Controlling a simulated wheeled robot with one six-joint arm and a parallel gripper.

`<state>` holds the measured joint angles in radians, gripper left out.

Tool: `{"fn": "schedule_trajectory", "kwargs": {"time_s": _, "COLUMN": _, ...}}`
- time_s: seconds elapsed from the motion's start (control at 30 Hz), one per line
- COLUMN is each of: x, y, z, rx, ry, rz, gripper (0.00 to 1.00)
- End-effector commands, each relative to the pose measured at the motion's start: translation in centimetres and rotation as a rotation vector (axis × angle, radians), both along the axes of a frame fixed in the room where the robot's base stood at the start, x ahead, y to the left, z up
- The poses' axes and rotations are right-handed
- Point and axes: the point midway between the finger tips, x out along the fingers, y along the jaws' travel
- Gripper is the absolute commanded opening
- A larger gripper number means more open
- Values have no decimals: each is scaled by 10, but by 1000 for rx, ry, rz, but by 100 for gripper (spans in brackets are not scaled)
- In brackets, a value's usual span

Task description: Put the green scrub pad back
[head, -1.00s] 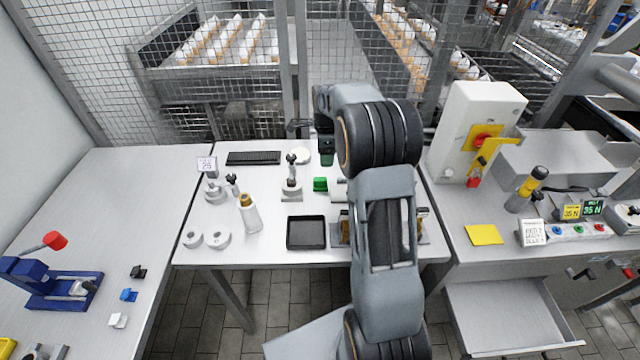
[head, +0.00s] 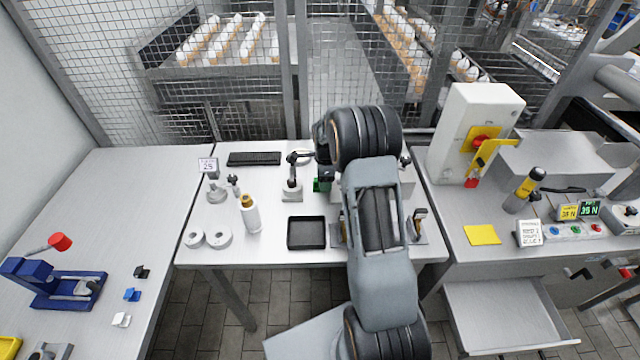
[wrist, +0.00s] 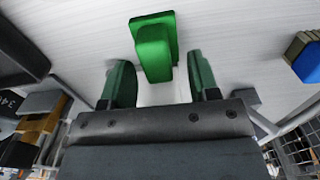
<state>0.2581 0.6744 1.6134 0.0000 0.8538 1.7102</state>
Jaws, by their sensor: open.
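The green scrub pad (wrist: 153,48) shows in the wrist view as a raised green block on a wider flat green base, resting on the pale tabletop. My gripper (wrist: 160,82) is open, its two dark green fingers spread apart. The pad lies just beyond the fingertips and roughly between them in the picture, with nothing held. In the head view the pad (head: 319,185) is a small green patch on the middle table, partly hidden by my arm and gripper. I cannot tell from there whether the fingers touch it.
A black tray (head: 306,233) lies in front of the pad. A grey stand (head: 292,190) stands close on its left. A white bottle (head: 251,215) and a keyboard (head: 254,159) are further left.

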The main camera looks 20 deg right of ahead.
Motion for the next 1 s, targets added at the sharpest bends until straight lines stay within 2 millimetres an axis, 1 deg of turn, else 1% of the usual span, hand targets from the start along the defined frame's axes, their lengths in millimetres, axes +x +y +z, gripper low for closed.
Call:
{"fn": "schedule_trajectory", "kwargs": {"time_s": 0.2, "x": 0, "y": 0, "z": -1, "rx": 0, "ry": 0, "rz": 0, "gripper": 55}}
{"fn": "schedule_trajectory", "kwargs": {"time_s": 0.27, "x": 0, "y": 0, "z": -1, "rx": 0, "ry": 0, "rz": 0, "gripper": 51}}
{"fn": "schedule_trajectory", "kwargs": {"time_s": 0.7, "x": 0, "y": 0, "z": -1, "rx": 0, "ry": 0, "rz": 0, "gripper": 8}}
{"fn": "schedule_trajectory", "kwargs": {"time_s": 0.8, "x": 0, "y": 0, "z": -1, "rx": 0, "ry": 0, "rz": 0, "gripper": 0}}
{"fn": "schedule_trajectory", "kwargs": {"time_s": 1.0, "x": 0, "y": 0, "z": 0, "rx": 0, "ry": -1, "rz": 0, "gripper": 0}}
